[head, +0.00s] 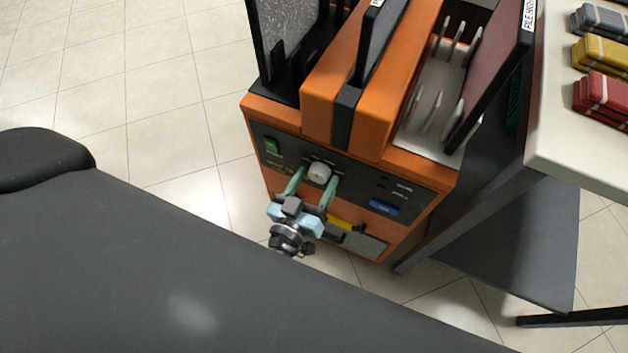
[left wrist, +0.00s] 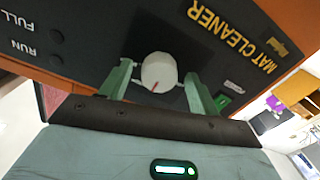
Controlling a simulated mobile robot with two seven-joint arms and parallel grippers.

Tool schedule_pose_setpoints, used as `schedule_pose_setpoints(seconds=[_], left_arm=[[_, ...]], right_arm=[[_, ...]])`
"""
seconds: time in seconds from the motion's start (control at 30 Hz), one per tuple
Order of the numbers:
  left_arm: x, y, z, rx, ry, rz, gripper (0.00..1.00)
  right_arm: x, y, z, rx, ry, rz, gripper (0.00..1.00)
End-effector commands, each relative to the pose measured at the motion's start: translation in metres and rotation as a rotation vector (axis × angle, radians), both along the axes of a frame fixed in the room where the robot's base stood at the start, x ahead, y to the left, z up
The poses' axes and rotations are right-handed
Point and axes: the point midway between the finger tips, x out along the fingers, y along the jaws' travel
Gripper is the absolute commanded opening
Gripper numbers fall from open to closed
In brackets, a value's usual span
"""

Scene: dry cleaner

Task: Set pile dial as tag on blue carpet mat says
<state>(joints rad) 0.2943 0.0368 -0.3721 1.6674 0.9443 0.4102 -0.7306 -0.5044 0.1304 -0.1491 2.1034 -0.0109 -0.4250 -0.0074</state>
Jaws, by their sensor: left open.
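The round white pile dial (head: 318,172) sits on the dark front panel of the orange mat cleaner (head: 285,115). In the left wrist view the dial (left wrist: 158,70) has a red mark pointing toward the lower side of the picture. My left gripper (head: 315,180) is open, with one green finger on each side of the dial; I cannot tell whether they touch it. A blue-grey mat (head: 377,45) stands in the middle slot; its white tag is cut off at the top edge and unreadable. A maroon mat (head: 493,75) at right carries a tag reading "PILE HIGH". My right gripper is not in view.
A grey speckled mat (head: 288,30) stands in the left slot. The panel also has a green switch (head: 271,146) and a blue button (head: 384,207). A pale table (head: 570,150) with grey, yellow and red bundles is at right. Tiled floor is clear at left.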

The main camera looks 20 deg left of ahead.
Motion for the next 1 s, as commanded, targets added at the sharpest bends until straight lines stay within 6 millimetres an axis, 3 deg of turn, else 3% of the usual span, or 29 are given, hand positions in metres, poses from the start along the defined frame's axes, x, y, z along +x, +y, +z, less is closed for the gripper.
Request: schedule_pose_setpoints(seconds=[0.03,0.37,0.67,1.0], left_arm=[[-0.0002,0.0,0.0,0.0,0.0,0.0,0.62],[-0.0004,0.0,0.0,-0.001,0.0,0.0,0.19],[-0.0005,0.0,0.0001,-0.036,0.001,0.001,0.17],[-0.0006,-0.0007,0.0005,-0.253,0.009,0.0,0.17]], right_arm=[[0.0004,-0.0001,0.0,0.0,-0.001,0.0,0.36],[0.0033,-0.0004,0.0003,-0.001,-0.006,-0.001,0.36],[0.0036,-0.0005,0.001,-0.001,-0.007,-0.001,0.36],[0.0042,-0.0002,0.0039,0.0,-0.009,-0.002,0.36]])
